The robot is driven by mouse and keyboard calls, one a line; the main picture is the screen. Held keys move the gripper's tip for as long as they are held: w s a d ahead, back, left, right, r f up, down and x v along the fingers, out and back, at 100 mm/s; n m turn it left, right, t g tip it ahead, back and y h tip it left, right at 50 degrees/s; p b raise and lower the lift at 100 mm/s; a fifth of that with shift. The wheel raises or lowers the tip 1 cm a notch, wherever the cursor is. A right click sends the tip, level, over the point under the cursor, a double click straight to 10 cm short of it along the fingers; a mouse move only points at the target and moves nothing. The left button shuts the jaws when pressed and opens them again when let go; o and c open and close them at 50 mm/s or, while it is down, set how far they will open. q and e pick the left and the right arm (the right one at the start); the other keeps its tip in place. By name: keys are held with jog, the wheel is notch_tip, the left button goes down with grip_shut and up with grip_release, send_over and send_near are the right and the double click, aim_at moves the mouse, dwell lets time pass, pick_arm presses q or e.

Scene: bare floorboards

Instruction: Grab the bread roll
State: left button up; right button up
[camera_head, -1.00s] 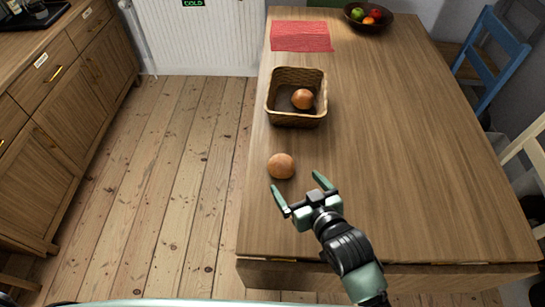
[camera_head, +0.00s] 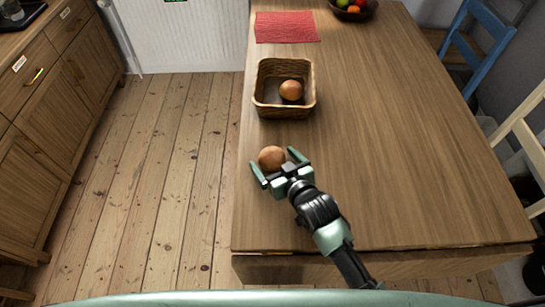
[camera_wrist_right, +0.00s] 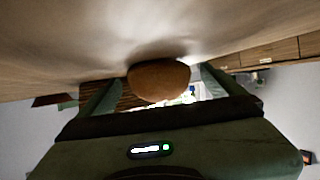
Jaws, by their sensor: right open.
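A round brown bread roll (camera_head: 271,158) lies on the wooden table near its left edge. My right gripper (camera_head: 275,166) is open, with one finger on each side of the roll. In the right wrist view the roll (camera_wrist_right: 158,80) sits between the two spread fingers (camera_wrist_right: 155,88); I cannot tell whether either finger touches it. A second roll (camera_head: 291,90) lies in a wicker basket (camera_head: 266,107) farther back on the table. My left gripper is not in view.
The table (camera_head: 400,150) is clear to the right of the roll and basket. A red cloth (camera_head: 286,27) and a fruit bowl (camera_head: 353,13) are at the far end. Chairs (camera_head: 480,50) stand along the right side; wooden cabinets (camera_head: 55,150) stand at the left.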

jog(key=c, duration=1.3)
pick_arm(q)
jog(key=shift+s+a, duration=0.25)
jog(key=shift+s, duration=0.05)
pick_arm(e)
jog(key=shift+c, duration=0.6)
